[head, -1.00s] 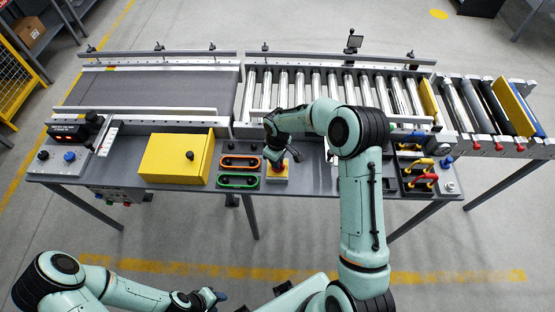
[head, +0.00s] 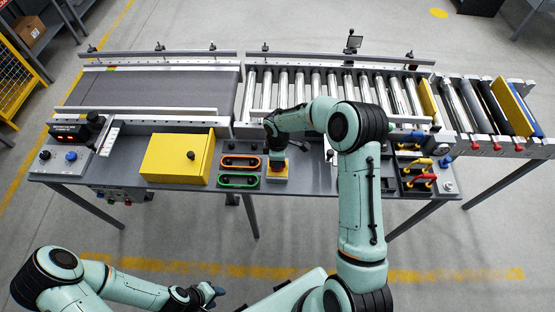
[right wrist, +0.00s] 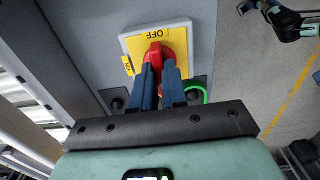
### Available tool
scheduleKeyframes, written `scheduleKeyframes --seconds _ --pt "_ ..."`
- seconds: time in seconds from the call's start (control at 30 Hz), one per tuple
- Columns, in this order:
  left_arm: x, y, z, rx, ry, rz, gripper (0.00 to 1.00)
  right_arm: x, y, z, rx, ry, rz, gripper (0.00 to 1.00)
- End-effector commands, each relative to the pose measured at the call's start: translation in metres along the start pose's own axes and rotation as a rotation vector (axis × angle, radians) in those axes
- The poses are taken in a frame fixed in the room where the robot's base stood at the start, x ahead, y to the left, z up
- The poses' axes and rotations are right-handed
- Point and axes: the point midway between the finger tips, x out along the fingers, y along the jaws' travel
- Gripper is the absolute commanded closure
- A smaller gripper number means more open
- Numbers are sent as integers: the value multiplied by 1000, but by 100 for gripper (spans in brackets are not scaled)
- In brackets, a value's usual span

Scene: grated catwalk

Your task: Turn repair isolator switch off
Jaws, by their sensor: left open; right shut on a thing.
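The isolator switch is a yellow plate (head: 277,176) on a pale box on the front ledge of the conveyor bench. In the right wrist view its yellow face (right wrist: 178,41) reads OFF upside down, with a red knob (right wrist: 154,50) just below the word. My right gripper (right wrist: 158,72) is shut on the red knob, a blue finger on each side. The fingers hide part of the knob and plate, so I cannot tell its exact setting. In the head view my right gripper (head: 276,158) is above the switch. My left gripper (head: 213,292) is open and empty, well in front of the bench.
Left of the switch are orange-rimmed (head: 240,161) and green-rimmed (head: 238,181) holders and a yellow box (head: 177,159). A roller conveyor (head: 300,92) lies behind. Red and yellow handled items (head: 418,174) stand to the right. The floor in front is clear.

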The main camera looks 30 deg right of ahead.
Motion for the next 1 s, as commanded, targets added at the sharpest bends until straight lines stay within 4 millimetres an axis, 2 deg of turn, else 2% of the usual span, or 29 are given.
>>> scheduleKeyframes --seconds 0.33,0.4,0.43,0.77,0.87,1.0 --pt "0 0 0 0 0 0 57 -2 2 -1 -8 3 6 100" --pt "0 0 0 0 0 0 57 -2 1 -1 -8 3 5 71" --pt "0 0 0 0 0 0 57 -2 1 -1 -7 3 5 62" --pt "0 0 0 0 0 0 57 -2 1 0 -5 1 3 62" --pt "0 0 0 0 0 0 57 -11 1 -1 -4 2 4 62" --pt "-1 0 -1 0 1 0 57 -37 2 0 -3 2 7 62"
